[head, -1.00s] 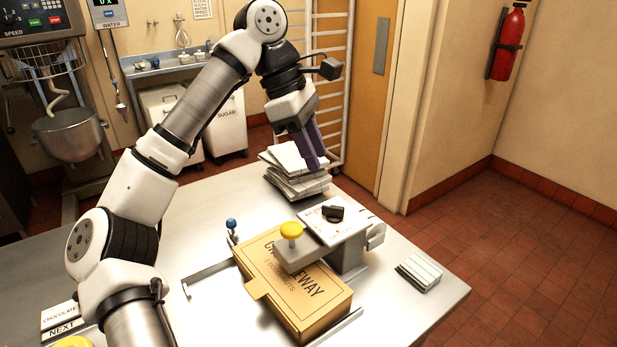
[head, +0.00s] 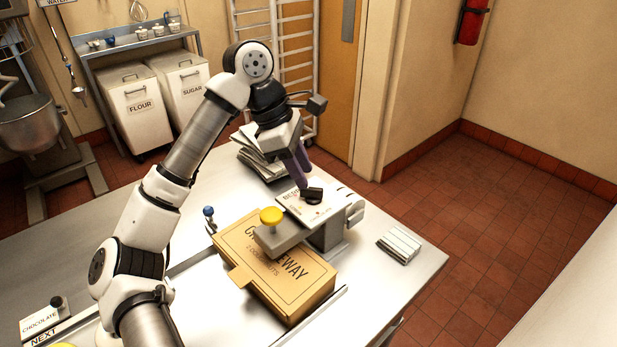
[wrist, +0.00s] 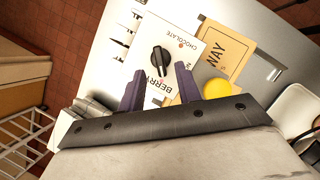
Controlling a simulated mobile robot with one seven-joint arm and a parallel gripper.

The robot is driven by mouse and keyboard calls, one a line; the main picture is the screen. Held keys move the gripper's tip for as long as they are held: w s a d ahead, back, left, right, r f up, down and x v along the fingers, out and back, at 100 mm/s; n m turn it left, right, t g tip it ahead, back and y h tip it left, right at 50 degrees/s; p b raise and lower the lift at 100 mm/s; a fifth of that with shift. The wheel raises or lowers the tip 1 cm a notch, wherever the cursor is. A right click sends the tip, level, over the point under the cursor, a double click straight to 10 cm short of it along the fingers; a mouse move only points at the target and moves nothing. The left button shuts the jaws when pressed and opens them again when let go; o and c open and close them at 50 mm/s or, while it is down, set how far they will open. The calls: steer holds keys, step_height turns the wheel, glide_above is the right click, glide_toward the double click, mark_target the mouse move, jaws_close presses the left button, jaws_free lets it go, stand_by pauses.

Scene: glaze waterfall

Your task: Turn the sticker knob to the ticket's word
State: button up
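The black sticker knob (head: 314,196) sits on a white dial plate (head: 294,208) on top of the grey sticker stand. In the wrist view the knob (wrist: 158,60) lies roughly lengthwise between BERRY, near my fingers, and CHOCOLATE, at the far edge; I cannot tell which end is its pointer. Other wording on the plate is partly hidden. The ticket (head: 40,322) at the lower left of the head view reads CHOCOLATE above a NEXT label. My gripper (head: 302,176) has its purple fingers close above the knob. In the wrist view its fingers (wrist: 159,90) are apart with nothing between them.
A tan doughnut box (head: 265,285) lies under the stand's arm with its yellow button (head: 271,216). A blue-topped post (head: 209,212) stands behind the box. Folded stacks (head: 256,160) lie behind the gripper, and a small stack (head: 400,243) lies right.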

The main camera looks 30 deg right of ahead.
mark_target(311, 188)
steer(key=shift+p+x, duration=0.4)
steer(key=shift+x, duration=1.6)
jaws_close()
